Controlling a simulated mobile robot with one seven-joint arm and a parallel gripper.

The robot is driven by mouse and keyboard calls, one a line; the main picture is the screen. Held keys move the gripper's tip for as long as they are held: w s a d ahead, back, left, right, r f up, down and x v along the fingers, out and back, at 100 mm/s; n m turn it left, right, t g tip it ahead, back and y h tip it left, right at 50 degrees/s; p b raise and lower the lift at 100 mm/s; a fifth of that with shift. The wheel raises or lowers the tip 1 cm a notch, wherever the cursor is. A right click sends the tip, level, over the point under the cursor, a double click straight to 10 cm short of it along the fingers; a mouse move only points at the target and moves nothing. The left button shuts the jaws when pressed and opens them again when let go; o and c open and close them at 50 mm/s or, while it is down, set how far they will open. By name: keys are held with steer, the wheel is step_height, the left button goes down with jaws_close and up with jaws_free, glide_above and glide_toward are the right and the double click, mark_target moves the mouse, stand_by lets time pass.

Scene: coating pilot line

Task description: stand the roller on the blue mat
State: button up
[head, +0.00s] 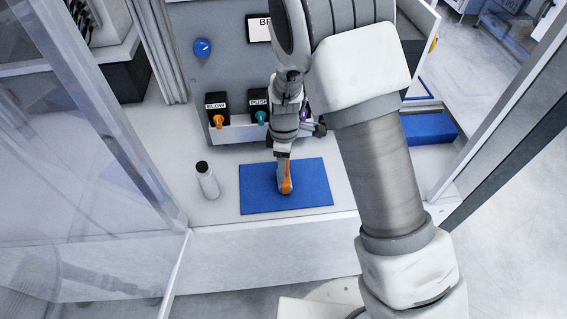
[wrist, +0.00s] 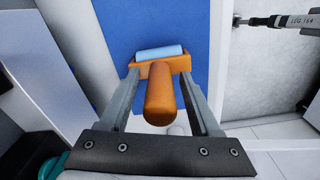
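The roller has an orange handle and frame (wrist: 160,95) and a pale blue cylinder (wrist: 160,53). In the wrist view its handle points up toward my palm, with the cylinder at the far end over the blue mat (wrist: 124,25). My gripper (wrist: 159,73) has one finger against each side of the orange frame. In the head view the orange roller (head: 287,186) shows under my gripper (head: 284,168), over the middle of the blue mat (head: 313,190). It looks upright; whether the cylinder touches the mat cannot be told.
A white bottle with a black cap (head: 207,181) stands left of the mat. Behind are the BLOW box (head: 216,104), the PUSH box (head: 259,102) and a white ledge (head: 236,130). Clear panels (head: 80,130) flank the left.

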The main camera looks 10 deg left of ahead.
steer(key=shift+r, duration=0.1)
step_height(320, 180, up, 12)
steer(key=shift+d+r, duration=0.1)
steer(key=shift+r, duration=0.05)
stand_by(0.4)
steer(key=s+d+r+m+t+y, duration=0.1)
steer(key=s+d+r+m+t, duration=0.1)
steer(key=s+d+r+m, duration=0.5)
steer(key=s+d+r+m+t, duration=0.2)
steer(key=s+d+r+m, duration=0.25)
steer(key=d+r, duration=0.5)
steer(key=s+d+r+m+t+h, duration=0.1)
steer(key=s+d+r+m, duration=0.1)
steer(key=s+d+m, duration=0.2)
steer(key=s+m, duration=0.2)
steer(key=s, duration=0.1)
steer(key=shift+t, duration=0.3)
steer(key=shift+d+m, duration=0.1)
steer(key=shift+m, duration=0.15)
